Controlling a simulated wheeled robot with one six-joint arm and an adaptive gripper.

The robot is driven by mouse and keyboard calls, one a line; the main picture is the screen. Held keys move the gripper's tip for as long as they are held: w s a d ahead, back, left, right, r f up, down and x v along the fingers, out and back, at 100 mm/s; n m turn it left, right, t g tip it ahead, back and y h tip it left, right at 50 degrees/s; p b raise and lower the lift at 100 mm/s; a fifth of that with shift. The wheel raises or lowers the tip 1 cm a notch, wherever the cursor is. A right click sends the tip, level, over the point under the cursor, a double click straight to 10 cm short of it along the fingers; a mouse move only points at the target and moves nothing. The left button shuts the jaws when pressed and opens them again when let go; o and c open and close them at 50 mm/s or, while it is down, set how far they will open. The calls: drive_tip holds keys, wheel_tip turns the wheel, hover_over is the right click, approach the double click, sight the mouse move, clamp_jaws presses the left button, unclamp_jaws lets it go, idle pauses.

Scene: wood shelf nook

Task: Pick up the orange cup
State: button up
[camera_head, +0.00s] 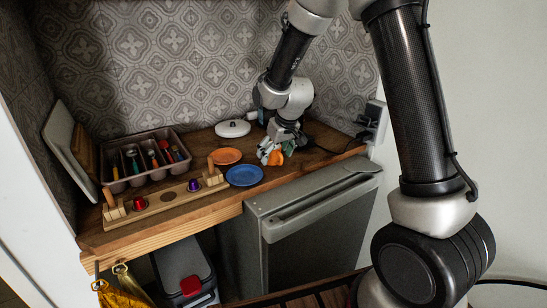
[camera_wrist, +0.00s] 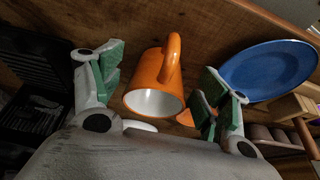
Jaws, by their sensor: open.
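The orange cup (camera_wrist: 148,82) lies between the open fingers of my gripper (camera_wrist: 160,85) in the wrist view, its white inside facing the camera and its handle pointing up in the picture. There is a gap between the cup and the left finger; the right finger is apart from it too. In the head view my gripper (camera_head: 272,150) reaches down over the wooden shelf, and the orange cup (camera_head: 276,158) shows only in part beside the fingers.
A blue plate (camera_head: 244,175) and an orange plate (camera_head: 225,156) lie left of my gripper. A white round lidded object (camera_head: 233,128) stands behind. A cutlery tray (camera_head: 146,162) and a wooden rack (camera_head: 166,199) fill the left. A grey appliance (camera_head: 316,208) stands below the front edge.

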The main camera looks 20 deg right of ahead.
drive_tip(key=c, duration=1.3)
drive_tip(key=shift+o, duration=0.2)
drive_tip(key=shift+r, duration=0.15)
